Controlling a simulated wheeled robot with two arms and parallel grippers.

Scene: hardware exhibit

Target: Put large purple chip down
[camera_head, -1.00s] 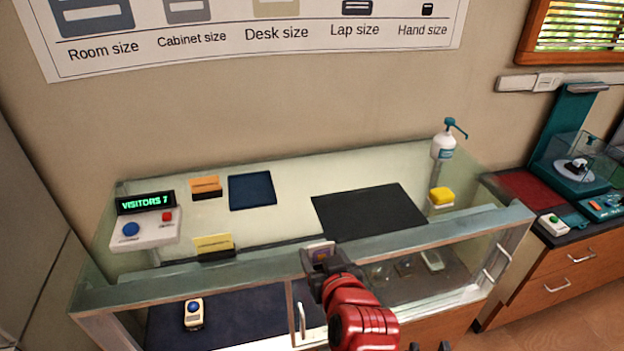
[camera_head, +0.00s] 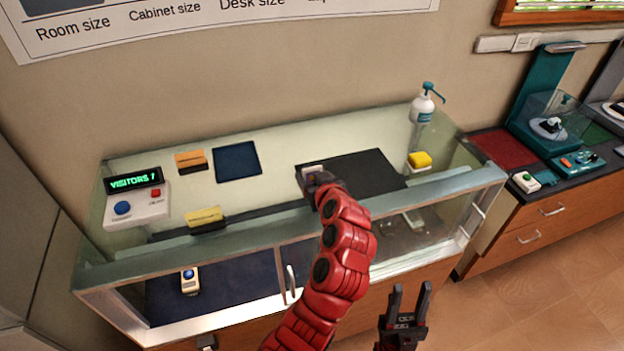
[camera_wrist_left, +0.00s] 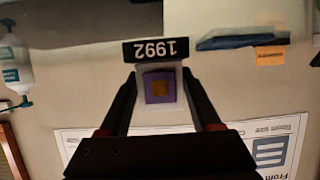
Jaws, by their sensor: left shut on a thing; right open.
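The large purple chip (camera_wrist_left: 159,87) has a gold square at its middle and sits on a pale block. A black plate reading 1992 (camera_wrist_left: 162,49) shows at the block's edge. My left gripper (camera_head: 318,180) is shut on this piece, with a finger on each side in the left wrist view. In the head view the chip (camera_head: 313,170) is small, over the left part of the black mat (camera_head: 370,172) on the glass case. I cannot tell whether it touches the mat. My right gripper (camera_head: 405,305) is open and empty in front of the case.
The glass case top carries a visitor counter (camera_head: 137,205), a dark blue pad (camera_head: 238,161), orange (camera_head: 191,160) and yellow (camera_head: 205,217) cards, a pump bottle (camera_head: 422,115) and a yellow sponge (camera_head: 420,159). The mat's right part is clear.

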